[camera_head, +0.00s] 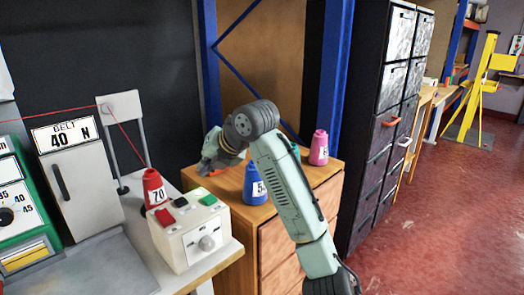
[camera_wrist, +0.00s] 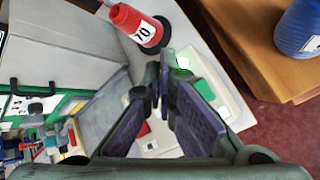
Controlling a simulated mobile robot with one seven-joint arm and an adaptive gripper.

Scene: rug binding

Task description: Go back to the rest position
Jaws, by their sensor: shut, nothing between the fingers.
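My gripper (camera_wrist: 160,78) is shut and empty in the wrist view. Its fingertips appear over the white control box (camera_wrist: 228,88), near a green button (camera_wrist: 203,88); I cannot tell whether they touch it. In the head view my arm reaches up and bends left above the wooden cabinet, and its fingertips are not clear there.
A blue spool (camera_head: 254,187) and a pink spool (camera_head: 319,148) stand on the wooden cabinet (camera_head: 290,222) near my arm. The grey belt machine (camera_head: 82,185) is at left, with a red thread above it. Dark drawers (camera_head: 375,150) stand behind right. Red floor (camera_head: 445,220) is open at right.

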